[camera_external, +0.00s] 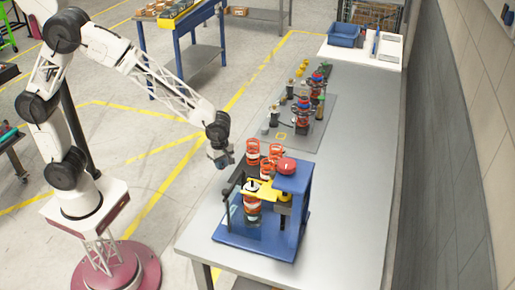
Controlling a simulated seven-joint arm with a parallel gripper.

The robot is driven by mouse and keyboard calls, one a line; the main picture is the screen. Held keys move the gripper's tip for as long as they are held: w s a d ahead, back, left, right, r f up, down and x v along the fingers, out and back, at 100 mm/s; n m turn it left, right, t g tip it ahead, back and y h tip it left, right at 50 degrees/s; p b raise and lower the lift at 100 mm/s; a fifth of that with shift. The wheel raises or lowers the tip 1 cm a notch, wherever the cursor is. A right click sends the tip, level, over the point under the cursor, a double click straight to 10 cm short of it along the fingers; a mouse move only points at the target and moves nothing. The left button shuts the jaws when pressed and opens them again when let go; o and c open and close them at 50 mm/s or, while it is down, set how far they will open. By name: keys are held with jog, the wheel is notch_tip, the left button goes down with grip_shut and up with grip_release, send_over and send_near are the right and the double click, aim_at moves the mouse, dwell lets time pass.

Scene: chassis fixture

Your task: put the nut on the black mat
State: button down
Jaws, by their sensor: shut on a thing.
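My gripper (221,163) is in the air left of the table's long edge, pointing down. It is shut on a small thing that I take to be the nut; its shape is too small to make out. A dark grey mat (313,137), the likeliest black mat, lies flat on the table behind the blue fixture, to the right of my gripper. Several small parts stand on it, and a yellow square outline (281,136) shows near its front left. My gripper is clear of the mat.
A blue fixture (259,245) with a red button (286,166), a yellow plate (260,190) and several orange-and-white parts (252,152) stands on the near part of the grey table (345,215). A blue bin (345,34) sits at the far end. The table's right side is bare.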

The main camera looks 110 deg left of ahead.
jog(key=w+a, duration=0.1)
jog(key=w, duration=0.2)
jog(key=w+a, duration=0.1)
jog(key=w, duration=0.1)
jog(key=w+a+f, duration=0.1)
jog(key=w, duration=0.2)
jog(key=shift+w, duration=0.3)
jog(key=shift+f, duration=1.7)
jog(key=shift+f, duration=0.1)
jog(key=c, duration=1)
grip_release()
jog(key=shift+c, duration=0.2)
notch_tip(320, 180, up, 12)
jog(key=shift+r, duration=0.2)
